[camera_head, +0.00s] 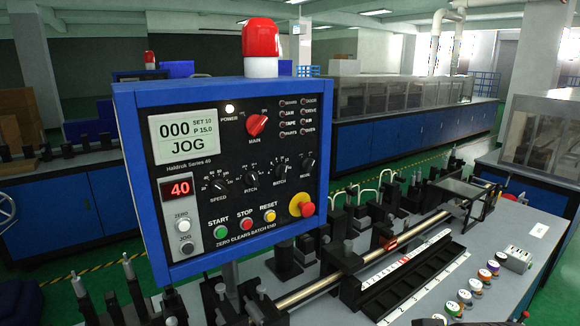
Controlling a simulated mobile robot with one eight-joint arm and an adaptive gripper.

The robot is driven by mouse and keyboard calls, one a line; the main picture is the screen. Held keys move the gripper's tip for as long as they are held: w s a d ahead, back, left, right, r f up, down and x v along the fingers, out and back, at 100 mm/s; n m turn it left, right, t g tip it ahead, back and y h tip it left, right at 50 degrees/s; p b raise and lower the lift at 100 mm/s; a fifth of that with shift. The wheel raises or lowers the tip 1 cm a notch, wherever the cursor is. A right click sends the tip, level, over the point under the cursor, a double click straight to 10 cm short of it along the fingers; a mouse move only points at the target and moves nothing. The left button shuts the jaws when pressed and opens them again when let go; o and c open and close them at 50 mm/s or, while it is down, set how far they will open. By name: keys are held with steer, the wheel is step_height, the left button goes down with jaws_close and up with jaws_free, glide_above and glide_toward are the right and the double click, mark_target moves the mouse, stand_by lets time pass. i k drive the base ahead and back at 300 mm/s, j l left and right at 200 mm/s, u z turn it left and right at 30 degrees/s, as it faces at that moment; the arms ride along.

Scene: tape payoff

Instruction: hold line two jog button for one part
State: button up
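A blue-framed control panel (123,130) stands in the left middle, facing me. The pale screen (185,138) reads 000, SET 10, P 15.0 and JOG. A red display (179,188) reads 40. The panel says Haldruk Series 40; I see no line number on it. My gripper is not in view.
A red beacon (261,38) tops the panel. Green, red and yellow buttons and a red emergency stop (307,209) line its lower part. A machine bed with a steel rod (309,292) and black trough (416,279) lies right. Coloured spools (465,297) sit on the grey bench (520,255).

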mark_target(187, 249)
steer(key=u, duration=1.25)
